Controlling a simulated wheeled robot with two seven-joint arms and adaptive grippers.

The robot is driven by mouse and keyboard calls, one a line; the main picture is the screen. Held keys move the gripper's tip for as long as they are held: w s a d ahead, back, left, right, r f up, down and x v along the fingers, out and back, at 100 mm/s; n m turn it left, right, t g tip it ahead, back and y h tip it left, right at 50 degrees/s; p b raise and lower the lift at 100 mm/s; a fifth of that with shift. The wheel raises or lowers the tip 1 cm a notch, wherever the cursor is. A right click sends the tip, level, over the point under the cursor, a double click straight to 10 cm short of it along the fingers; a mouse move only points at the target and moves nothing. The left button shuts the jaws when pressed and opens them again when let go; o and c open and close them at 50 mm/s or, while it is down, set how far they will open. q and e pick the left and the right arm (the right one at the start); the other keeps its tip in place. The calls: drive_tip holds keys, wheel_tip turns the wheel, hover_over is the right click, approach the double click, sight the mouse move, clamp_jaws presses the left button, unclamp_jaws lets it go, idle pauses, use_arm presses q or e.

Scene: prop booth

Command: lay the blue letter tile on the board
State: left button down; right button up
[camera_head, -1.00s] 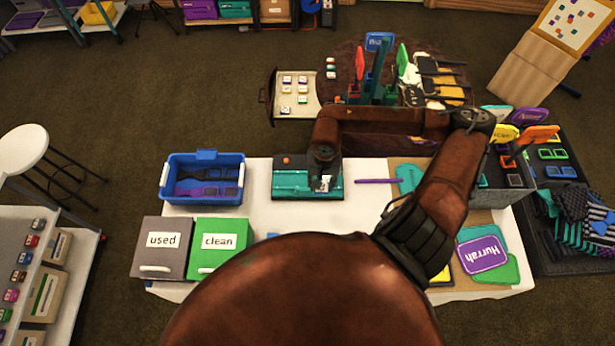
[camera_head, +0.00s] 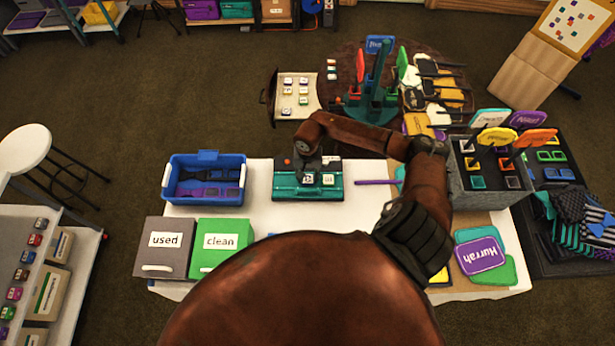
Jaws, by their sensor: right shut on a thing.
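My right gripper (camera_head: 309,168) is over the back of the teal board (camera_head: 308,194) on the white table and points down. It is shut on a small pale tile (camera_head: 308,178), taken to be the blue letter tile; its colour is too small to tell. The tile is at the board's upper face, and I cannot tell whether it touches. Another pale letter tile (camera_head: 328,179) is on the board just right of it. The fingertips are mostly hidden by the wrist. My left gripper is not in view.
A blue bin (camera_head: 204,201) stands left of the board, with grey "used" (camera_head: 163,261) and green "clean" (camera_head: 222,261) boxes in front of it. A purple stick (camera_head: 378,182) lies to the right. A tray of tiles (camera_head: 313,91) is behind. The white tabletop in front of the board is clear.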

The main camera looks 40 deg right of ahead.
sight(308, 179)
drive_tip(key=shift+f, duration=0.2)
drive_tip(key=o, duration=1)
wheel_tip(308, 179, up, 12)
drive_tip(key=shift+r+b, duration=0.2)
drive_tip(key=shift+b, duration=0.25)
